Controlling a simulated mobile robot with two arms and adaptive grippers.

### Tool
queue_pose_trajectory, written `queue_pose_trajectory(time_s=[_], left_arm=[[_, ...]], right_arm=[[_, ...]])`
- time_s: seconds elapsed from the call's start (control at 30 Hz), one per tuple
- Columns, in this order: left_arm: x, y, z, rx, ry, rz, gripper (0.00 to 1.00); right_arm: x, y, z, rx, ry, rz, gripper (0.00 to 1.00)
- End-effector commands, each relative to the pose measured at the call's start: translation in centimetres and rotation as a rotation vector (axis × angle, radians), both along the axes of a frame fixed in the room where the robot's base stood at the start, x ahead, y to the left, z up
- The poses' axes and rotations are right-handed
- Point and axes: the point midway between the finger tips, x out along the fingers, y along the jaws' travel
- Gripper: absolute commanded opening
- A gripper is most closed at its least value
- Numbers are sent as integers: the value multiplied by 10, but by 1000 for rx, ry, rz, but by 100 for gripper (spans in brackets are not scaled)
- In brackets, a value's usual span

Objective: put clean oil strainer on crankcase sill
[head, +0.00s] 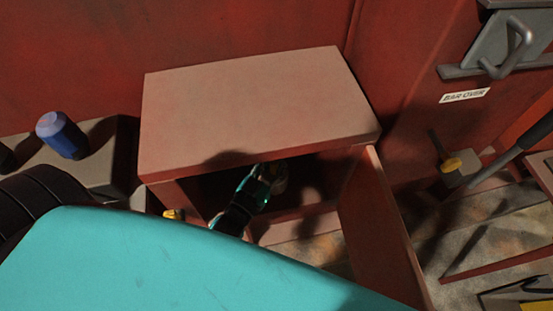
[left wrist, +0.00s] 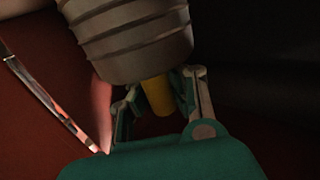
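A grey-brown ribbed cylinder with a yellow stem, which looks like the oil strainer (left wrist: 130,35), fills the top of the left wrist view. My left gripper (left wrist: 160,100) has its fingers on either side of the yellow stem (left wrist: 158,95); whether they press on it is too dark to tell. In the head view my left gripper (head: 268,180) reaches into the dark opening of a reddish cabinet (head: 250,100), and the strainer (head: 280,178) shows dimly at its tip. I cannot make out the crankcase sill for certain. My right gripper is not in view.
The cabinet door (head: 380,225) stands open to the right of the opening. A blue cylinder (head: 62,135) stands on a grey ledge (head: 95,165) at left. A yellow-marked tool (head: 453,164) and a "BAR OVER" label (head: 465,96) are at right. My teal body part covers the lower left.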

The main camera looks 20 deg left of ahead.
Motion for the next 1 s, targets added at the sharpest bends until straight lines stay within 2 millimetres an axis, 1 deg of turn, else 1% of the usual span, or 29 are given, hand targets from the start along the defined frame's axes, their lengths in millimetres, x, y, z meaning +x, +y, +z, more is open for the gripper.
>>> queue_pose_trajectory(time_s=[0.07, 0.3, 0.33, 0.53, 0.63, 0.67, 0.77, 1.0], left_arm=[[0, 0, -2, 0, -2, 0, 0], [0, 0, -2, 0, 0, 0, 31], [0, 0, -2, 0, 0, 0, 32], [0, 0, -2, 0, 0, 0, 32], [0, 0, 2, 0, 0, 0, 32], [-3, 0, 0, 0, 2, 0, 32], [-16, 2, -2, 0, 3, 0, 32], [-68, 8, -2, 2, 6, 0, 32]], right_arm=[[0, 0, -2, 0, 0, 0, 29], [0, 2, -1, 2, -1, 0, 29], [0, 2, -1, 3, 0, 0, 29], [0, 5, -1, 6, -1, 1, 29], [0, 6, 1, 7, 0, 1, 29], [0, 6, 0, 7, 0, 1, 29], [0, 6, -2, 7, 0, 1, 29], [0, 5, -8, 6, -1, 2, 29]])
